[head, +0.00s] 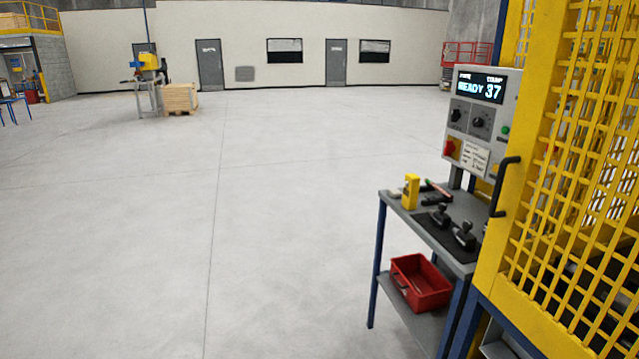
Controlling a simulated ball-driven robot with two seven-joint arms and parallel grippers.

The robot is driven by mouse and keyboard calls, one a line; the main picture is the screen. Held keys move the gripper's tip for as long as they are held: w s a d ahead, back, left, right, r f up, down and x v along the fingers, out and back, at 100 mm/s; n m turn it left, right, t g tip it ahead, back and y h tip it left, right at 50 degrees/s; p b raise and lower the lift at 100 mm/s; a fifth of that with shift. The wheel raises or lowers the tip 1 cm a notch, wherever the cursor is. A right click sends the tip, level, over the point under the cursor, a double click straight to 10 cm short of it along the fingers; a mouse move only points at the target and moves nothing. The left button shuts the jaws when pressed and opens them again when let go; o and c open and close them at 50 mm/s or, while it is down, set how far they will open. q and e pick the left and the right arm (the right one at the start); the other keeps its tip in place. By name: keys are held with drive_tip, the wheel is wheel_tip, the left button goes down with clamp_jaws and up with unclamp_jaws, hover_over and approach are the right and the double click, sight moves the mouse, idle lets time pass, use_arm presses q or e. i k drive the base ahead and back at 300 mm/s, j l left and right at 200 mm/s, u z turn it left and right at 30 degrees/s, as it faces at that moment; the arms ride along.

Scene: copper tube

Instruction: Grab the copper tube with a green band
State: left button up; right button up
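Neither of my grippers shows in this view.
A yellow mesh cage (540,225) with a dark handle fills the right edge. A control panel (481,120) reading READY 37 stands above the bench. Open grey floor (150,230) covers the middle and left. A wooden crate (180,97) stands far back.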

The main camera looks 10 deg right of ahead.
sight(434, 186)
drive_tip(key=i+z, duration=0.45)
drive_tip(key=i+j+z, duration=0.1)
drive_tip(key=i+z, duration=0.3)
drive_tip(key=i, duration=0.25)
drive_tip(key=i+j+z, duration=0.3)
drive_tip(key=i+z, duration=0.3)
drive_tip(key=z, duration=0.2)
drive_tip(key=i+j+z, duration=0.15)
drive_tip(key=z, duration=0.25)
